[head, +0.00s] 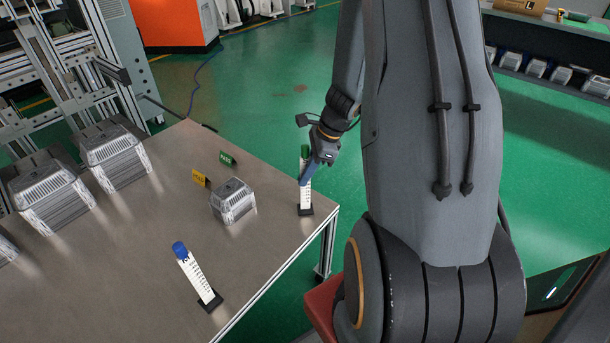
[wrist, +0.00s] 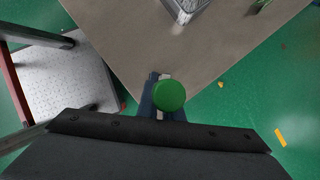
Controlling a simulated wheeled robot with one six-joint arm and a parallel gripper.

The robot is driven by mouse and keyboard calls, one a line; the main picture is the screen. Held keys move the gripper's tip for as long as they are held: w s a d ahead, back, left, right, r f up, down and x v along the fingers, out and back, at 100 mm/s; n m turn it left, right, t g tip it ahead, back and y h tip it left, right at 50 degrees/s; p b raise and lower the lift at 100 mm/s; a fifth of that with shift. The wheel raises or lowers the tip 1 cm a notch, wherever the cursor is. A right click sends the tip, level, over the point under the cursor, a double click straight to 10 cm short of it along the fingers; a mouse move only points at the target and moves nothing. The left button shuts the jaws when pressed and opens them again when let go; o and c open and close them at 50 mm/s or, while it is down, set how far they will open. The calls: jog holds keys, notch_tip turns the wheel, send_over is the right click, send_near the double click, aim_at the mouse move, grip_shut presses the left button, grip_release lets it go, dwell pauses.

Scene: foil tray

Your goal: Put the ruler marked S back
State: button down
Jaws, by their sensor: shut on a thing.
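A white ruler with dark marks and a green cap (head: 305,195) stands upright at the table's right corner, its lower end at a small black base (head: 306,211). My gripper (head: 308,176) is shut on its upper part, just below the cap. In the wrist view the green cap (wrist: 169,95) hides most of the ruler and fingertips. A second white ruler with a blue cap (head: 193,272) stands tilted in another black base (head: 210,301) near the front edge. I cannot read an S on either ruler.
A small silver ribbed tray (head: 233,201) sits mid-table, near a yellow tag (head: 199,178) and a green tag (head: 227,158). Larger silver trays (head: 113,155) stand at the left. The table (head: 150,230) is clear between the small tray and the blue-capped ruler.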

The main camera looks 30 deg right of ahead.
jog(key=shift+f, duration=0.1)
jog(key=c, duration=1.9)
grip_release()
jog(key=v, duration=1.2)
